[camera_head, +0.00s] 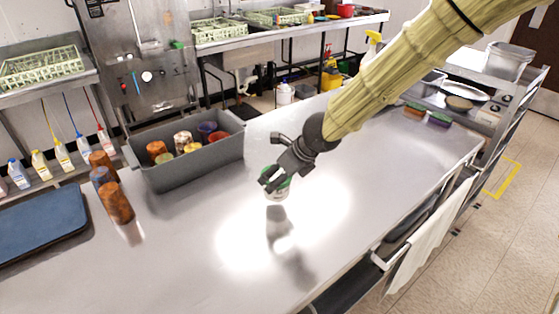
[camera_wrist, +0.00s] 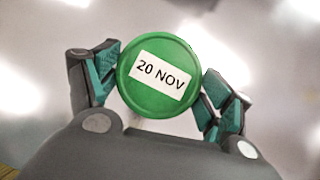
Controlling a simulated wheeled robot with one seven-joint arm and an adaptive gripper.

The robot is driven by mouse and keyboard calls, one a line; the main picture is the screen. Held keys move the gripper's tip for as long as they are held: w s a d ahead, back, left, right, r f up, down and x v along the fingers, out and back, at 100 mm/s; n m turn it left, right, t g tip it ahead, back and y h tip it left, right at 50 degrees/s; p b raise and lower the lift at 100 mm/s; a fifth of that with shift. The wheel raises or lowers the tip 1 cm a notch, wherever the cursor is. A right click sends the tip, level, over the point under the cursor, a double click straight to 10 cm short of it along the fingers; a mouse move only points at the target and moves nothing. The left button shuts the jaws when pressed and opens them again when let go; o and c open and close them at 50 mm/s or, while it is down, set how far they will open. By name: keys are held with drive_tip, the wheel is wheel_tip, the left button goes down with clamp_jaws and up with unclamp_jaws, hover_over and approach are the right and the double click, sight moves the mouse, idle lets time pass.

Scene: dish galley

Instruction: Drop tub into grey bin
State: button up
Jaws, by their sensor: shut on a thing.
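A tub with a green lid (camera_wrist: 158,98) is between my gripper's fingers in the wrist view. Its lid has a white label reading "20 NOV". In the head view the tub (camera_head: 279,194) shows a pale side under my gripper (camera_head: 274,181). My gripper is shut on the tub and holds it above the steel table, with a shadow below. The grey bin (camera_head: 196,172) stands on the table to the left of my gripper. It holds several tubs or cups in brown, white, purple and red. The inside bottom of the bin is hidden.
Several brown and grey cups (camera_head: 116,204) stand on the table left of the bin. A blue tray (camera_head: 38,222) lies at the far left. Sponges (camera_head: 438,120) lie at the right back. The table (camera_head: 190,270) is clear in front of the bin.

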drive_tip(key=shift+w+d+f+p, duration=0.1)
drive_tip(key=shift+w+f+p, duration=0.7)
drive_tip(key=shift+w, duration=0.8)
drive_tip(key=shift+w+d+f+p, duration=0.1)
drive_tip(key=shift+w+f+p, duration=0.7)
drive_tip(key=shift+w, duration=0.85)
drive_tip(key=shift+w+d+f+p, duration=0.1)
drive_tip(key=shift+w+f+p, duration=0.45)
drive_tip(key=shift+w+p, duration=0.75)
drive_tip(key=shift+w+b, duration=0.35)
drive_tip(key=shift+b, duration=0.05)
drive_tip(key=o, duration=0.8)
drive_tip(key=shift+f, duration=0.15)
drive_tip(key=o, duration=0.4)
